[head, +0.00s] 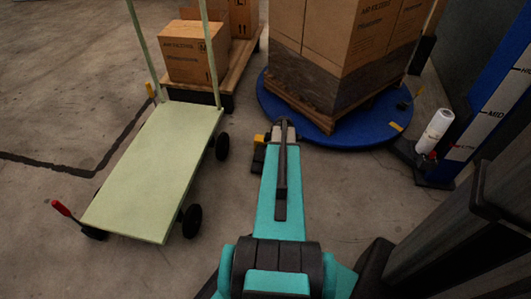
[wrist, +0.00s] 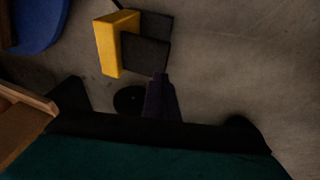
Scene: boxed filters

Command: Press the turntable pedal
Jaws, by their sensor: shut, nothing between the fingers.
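The turntable pedal is a small black block with a yellow part (head: 259,138), on the floor just left of my arm's far end in the head view. In the wrist view its yellow face (wrist: 112,47) and black plates (wrist: 145,52) show at the upper middle. My gripper (wrist: 160,77) is shut and empty, its tip at the lower edge of the black plate in the picture. I cannot tell whether it touches. In the head view my arm hides the fingertips. The blue turntable (head: 370,134) lies beyond and right of the pedal, its edge also in the wrist view (wrist: 40,28).
A wrapped stack of cartons (head: 345,45) stands on a wooden pallet on the turntable. A pale green cart (head: 155,170) with a red-handled lever stands left. A boxed pallet (head: 240,70) is behind it. A blue post (head: 495,90) and white film roll (head: 434,130) are right.

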